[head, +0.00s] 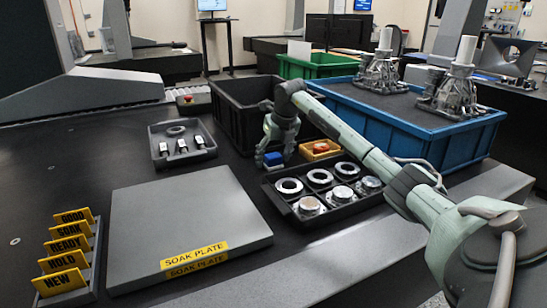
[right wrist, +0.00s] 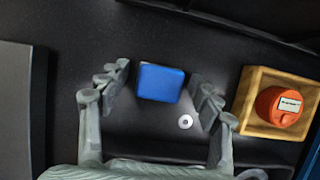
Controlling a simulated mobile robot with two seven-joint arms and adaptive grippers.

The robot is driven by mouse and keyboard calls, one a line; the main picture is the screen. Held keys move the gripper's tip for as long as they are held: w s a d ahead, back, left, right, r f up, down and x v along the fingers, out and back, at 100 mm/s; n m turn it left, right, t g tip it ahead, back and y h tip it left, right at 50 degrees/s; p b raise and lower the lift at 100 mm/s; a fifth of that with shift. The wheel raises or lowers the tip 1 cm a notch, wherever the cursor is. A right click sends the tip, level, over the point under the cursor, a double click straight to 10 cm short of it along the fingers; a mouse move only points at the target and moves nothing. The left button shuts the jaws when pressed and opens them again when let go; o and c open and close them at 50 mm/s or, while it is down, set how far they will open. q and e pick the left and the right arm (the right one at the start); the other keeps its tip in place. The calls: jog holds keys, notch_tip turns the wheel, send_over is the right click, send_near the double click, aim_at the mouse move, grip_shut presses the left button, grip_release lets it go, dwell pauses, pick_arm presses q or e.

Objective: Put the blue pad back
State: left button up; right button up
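The blue pad (head: 273,159) is a small blue block on the dark table, in front of the black bin; it also shows in the right wrist view (right wrist: 160,82). My right gripper (head: 268,152) reaches down over it. In the right wrist view the fingers (right wrist: 160,76) are open, one on each side of the pad, with a narrow gap showing on both sides. Whether the pad touches the table directly is hard to tell. My left gripper is not in view.
A wooden tray (right wrist: 240,108) holding an orange round item (right wrist: 284,106) stands right of the pad. A black holder (head: 291,209) with several metal rings is in front. The black bin (head: 232,125) is behind, the blue bin (head: 440,140) right. The grey soak plate (head: 185,220) lies left.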

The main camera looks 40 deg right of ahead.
jog(key=shift+r, duration=0.1)
jog(key=shift+r, duration=0.3)
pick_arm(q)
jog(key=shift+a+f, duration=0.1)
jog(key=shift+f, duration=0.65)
pick_arm(e)
jog(key=v, duration=1.1)
jog(key=shift+s+r, duration=0.2)
jog(key=shift+s, duration=0.05)
jog(key=shift+a, duration=0.15)
